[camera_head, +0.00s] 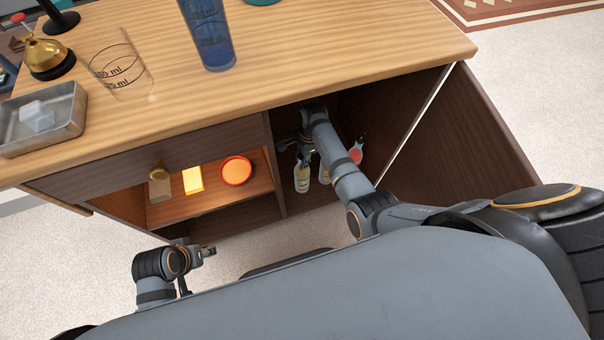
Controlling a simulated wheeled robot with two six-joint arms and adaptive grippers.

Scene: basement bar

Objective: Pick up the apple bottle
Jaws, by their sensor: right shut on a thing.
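My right arm reaches into the open right compartment of the wooden cabinet (190,135). My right gripper (297,148) is inside, at the top of a small pale bottle with a dark label (302,179), and appears shut on it. Whether this is the apple bottle cannot be read at this size. A second pale bottle (323,174) stands just right of it, partly hidden by my arm. A red-orange bottle (356,153) is further right, also partly covered. My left gripper (207,251) is low in front of the cabinet, away from the bottles; its finger opening is unclear.
The cabinet door (455,140) stands open on the right, close to my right arm. An orange round container (236,171) and a yellow block (193,180) are in the left compartment. A blue tumbler (212,40), measuring glass (122,70) and metal tray (70,128) stand on the countertop.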

